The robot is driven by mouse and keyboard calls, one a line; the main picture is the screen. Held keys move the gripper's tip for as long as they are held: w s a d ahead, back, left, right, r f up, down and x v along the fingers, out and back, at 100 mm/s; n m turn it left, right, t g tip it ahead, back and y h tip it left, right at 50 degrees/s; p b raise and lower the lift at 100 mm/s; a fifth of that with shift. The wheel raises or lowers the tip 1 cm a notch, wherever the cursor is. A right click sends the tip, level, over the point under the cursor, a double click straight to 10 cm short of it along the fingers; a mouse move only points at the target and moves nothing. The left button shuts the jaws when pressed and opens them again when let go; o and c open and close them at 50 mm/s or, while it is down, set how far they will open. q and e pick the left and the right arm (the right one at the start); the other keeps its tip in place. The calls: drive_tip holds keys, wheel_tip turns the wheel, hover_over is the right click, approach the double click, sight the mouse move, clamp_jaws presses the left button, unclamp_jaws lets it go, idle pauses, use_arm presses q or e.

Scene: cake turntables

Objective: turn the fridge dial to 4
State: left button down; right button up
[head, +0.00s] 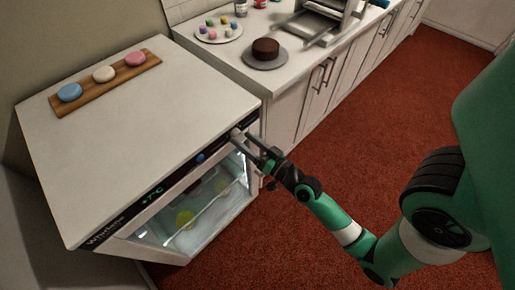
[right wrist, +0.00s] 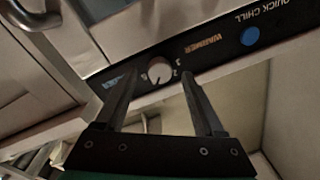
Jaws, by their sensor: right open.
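The fridge (head: 130,120) stands at the left in the head view, with a black control strip along its top front edge. The dial (right wrist: 159,71) is a small round white knob on that strip in the right wrist view, with small numbers around it. Its pointer is too small to read surely. My right gripper (head: 242,141) is at the strip's right end. In the right wrist view the right gripper (right wrist: 159,77) is open, its fingertips apart on either side of the dial; I cannot tell whether they touch it. My left gripper is not in view.
A blue button (right wrist: 250,36) marked QUICK CHILL is on the same strip. A wooden board (head: 107,82) with several macarons lies on the fridge top. A counter (head: 290,62) with a cake on a plate stands beyond. The red floor is clear.

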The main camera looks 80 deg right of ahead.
drive_tip(key=b+v, duration=0.6)
drive_tip(key=v, duration=0.4)
drive_tip(key=shift+s, duration=0.15)
drive_tip(key=shift+a, duration=0.1)
